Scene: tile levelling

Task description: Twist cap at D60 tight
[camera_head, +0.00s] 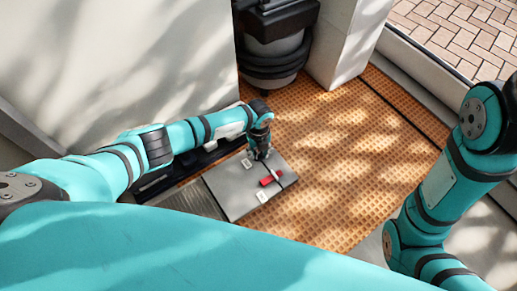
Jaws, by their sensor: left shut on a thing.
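My left gripper (262,155) points down at the far edge of a grey tile (232,192). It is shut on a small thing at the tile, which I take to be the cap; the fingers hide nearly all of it. A red piece (270,181) lies on the tile just nearer than the gripper. Small white pieces (262,196) sit on the tile, one near the front edge and another (246,163) left of the gripper. Any D60 marking is too small to read. My right arm is at the right; its gripper is out of view.
An orange waffle-patterned floor (345,150) spreads right of the tile and is clear. A dark-topped bucket or vacuum (275,50) stands at the back by a white wall (130,60). A white pillar (343,45) stands beside it. Brick paving (465,30) lies beyond a sill.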

